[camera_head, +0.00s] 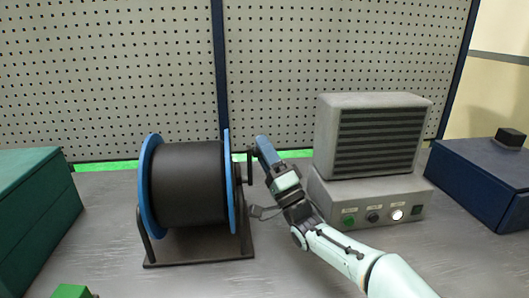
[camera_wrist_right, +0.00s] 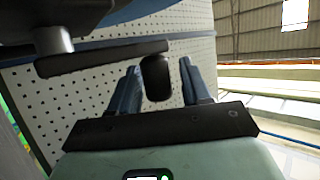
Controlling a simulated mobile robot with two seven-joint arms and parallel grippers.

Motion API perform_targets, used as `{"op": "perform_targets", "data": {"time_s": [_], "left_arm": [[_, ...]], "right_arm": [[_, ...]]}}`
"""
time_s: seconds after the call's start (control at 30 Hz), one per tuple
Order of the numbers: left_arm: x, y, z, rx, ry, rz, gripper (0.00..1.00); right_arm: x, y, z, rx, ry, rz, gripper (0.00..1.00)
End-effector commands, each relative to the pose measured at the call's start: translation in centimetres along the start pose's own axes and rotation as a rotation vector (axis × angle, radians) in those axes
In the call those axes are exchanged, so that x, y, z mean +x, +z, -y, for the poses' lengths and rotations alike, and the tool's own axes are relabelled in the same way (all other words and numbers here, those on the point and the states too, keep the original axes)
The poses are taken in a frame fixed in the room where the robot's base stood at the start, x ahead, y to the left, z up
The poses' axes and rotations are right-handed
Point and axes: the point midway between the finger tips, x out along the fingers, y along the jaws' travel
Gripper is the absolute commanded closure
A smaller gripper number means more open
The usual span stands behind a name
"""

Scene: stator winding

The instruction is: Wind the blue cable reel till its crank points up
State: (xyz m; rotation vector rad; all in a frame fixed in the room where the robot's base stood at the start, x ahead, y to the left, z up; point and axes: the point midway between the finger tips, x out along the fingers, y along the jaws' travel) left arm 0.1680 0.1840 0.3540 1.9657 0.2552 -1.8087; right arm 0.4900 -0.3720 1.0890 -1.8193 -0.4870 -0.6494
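The cable reel (camera_head: 189,184) has blue flanges and a dark wound drum, and stands on a dark frame at the left middle of the bench. Its dark crank (camera_head: 250,168) is on the reel's right side, facing my right gripper (camera_head: 264,146). In the right wrist view the crank's arm (camera_wrist_right: 95,60) crosses the upper left. The crank's dark knob (camera_wrist_right: 156,79) sits between the two blue fingers of my right gripper (camera_wrist_right: 160,80). A gap shows between the knob and the right finger, so the gripper is open around it. My left gripper is not in view.
A grey louvred unit (camera_head: 372,137) on a control box (camera_head: 370,198) with a lit button stands right of my right arm. A dark blue box (camera_head: 480,180) is at the far right, a green box (camera_head: 35,215) at the far left. A pegboard (camera_head: 340,45) closes the back.

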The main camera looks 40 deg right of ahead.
Motion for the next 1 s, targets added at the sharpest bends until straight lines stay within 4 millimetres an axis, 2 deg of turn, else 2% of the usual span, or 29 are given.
{"op": "perform_targets", "data": {"time_s": [0.37, 0.8, 1.0], "left_arm": [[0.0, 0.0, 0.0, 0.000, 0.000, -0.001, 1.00], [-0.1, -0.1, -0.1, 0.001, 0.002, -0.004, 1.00], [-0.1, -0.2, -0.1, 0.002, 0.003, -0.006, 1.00]], "right_arm": [[-0.4, -0.1, -0.1, -0.002, 0.004, -0.001, 0.45], [-6.5, 0.0, -0.1, -0.001, 0.004, 0.000, 0.45], [-7.5, 0.0, 0.0, -0.001, 0.001, -0.001, 0.45]]}}
